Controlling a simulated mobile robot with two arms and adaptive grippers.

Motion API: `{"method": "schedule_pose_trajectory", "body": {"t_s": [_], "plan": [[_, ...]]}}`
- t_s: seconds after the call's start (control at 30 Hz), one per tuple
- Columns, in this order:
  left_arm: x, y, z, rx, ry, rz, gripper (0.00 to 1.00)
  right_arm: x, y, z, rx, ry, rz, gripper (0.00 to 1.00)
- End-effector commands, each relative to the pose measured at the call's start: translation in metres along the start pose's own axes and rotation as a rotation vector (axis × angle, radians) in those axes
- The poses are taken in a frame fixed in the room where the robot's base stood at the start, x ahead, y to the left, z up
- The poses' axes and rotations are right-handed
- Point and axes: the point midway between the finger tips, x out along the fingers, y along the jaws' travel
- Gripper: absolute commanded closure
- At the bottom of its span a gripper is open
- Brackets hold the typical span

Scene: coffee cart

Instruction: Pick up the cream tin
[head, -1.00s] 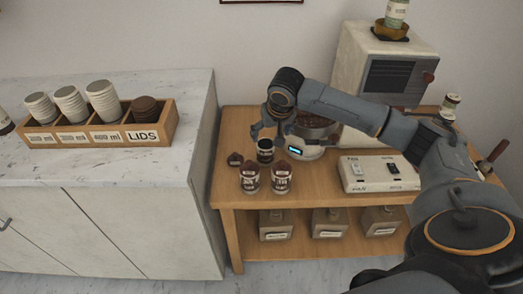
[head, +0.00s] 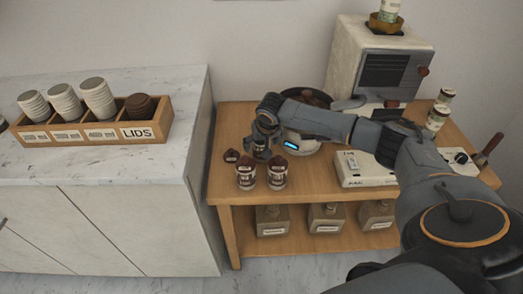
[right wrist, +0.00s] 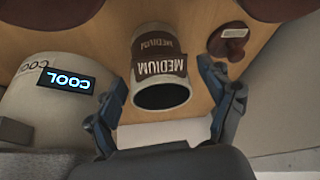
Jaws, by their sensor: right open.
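The cream tin (right wrist: 158,52) is a pale, open-topped cylinder with a dark inside and a brown band reading MEDIUM. In the right wrist view it stands between the two fingers of my right gripper (right wrist: 167,100), with gaps on both sides. The gripper is open and holds nothing. In the head view my right gripper (head: 262,146) is over the tin's place on the wooden cart (head: 330,188), beside the COOL machine, and mostly hides the tin. My left gripper is not in view.
Two labelled jars (head: 246,176) (head: 277,174) stand just in front of my right gripper. A small brown stamp (head: 231,156) lies to their left, near the tin. The machine with a lit COOL display (head: 291,146) is close on the right. A white counter (head: 150,165) stands left.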

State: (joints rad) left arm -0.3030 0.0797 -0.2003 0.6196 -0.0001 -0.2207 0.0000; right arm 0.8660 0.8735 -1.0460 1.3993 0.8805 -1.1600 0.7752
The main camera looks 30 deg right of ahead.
Motion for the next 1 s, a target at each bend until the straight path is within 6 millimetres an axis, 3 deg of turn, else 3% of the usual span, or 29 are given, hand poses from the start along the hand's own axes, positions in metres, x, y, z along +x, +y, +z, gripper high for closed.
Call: {"method": "schedule_pose_trajectory", "body": {"t_s": [0.1,0.43,0.77,1.0], "plan": [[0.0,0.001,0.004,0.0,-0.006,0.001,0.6,0.0,0.0,0.0,0.0,0.0,0.0,0.21],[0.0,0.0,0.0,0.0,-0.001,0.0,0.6,-0.001,0.0,0.0,0.0,0.0,0.0,0.88],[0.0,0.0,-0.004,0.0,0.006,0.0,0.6,-0.007,0.0,-0.004,0.001,0.003,-0.001,0.9],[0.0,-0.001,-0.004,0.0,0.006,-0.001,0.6,-0.052,-0.001,-0.023,0.002,0.007,-0.003,0.9]]}}
